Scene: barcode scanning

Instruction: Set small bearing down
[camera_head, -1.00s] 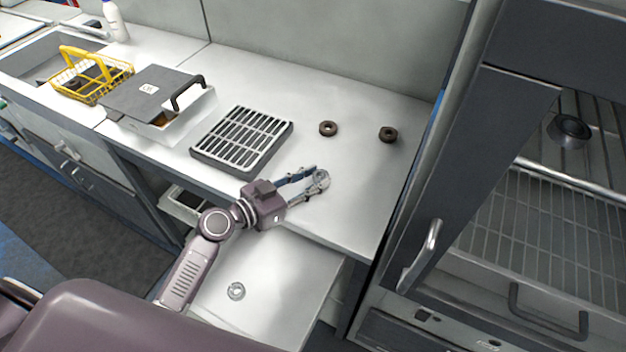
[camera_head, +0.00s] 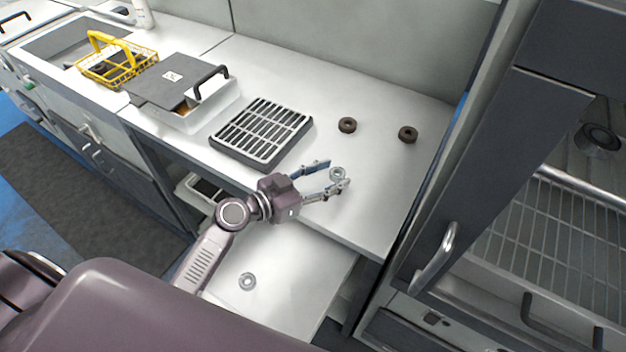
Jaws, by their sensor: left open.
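A small silvery bearing (camera_head: 337,174) is at the fingertips of my left gripper (camera_head: 336,176), over the white counter near its front edge. The gripper's two fingers are spread, one on each side of the bearing. It appears to rest on the counter, though contact with the fingers is hard to tell. A second silvery ring-shaped bearing (camera_head: 247,281) lies on the pulled-out white drawer surface below the counter. My right gripper is not in view.
Two dark brown rings, one left (camera_head: 347,125) and one right (camera_head: 408,134), lie farther back on the white counter (camera_head: 385,200). A slatted grey rack (camera_head: 262,132), lidded box (camera_head: 178,92) and yellow basket (camera_head: 117,64) stand left. A dark cabinet with a handle (camera_head: 434,258) is at right.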

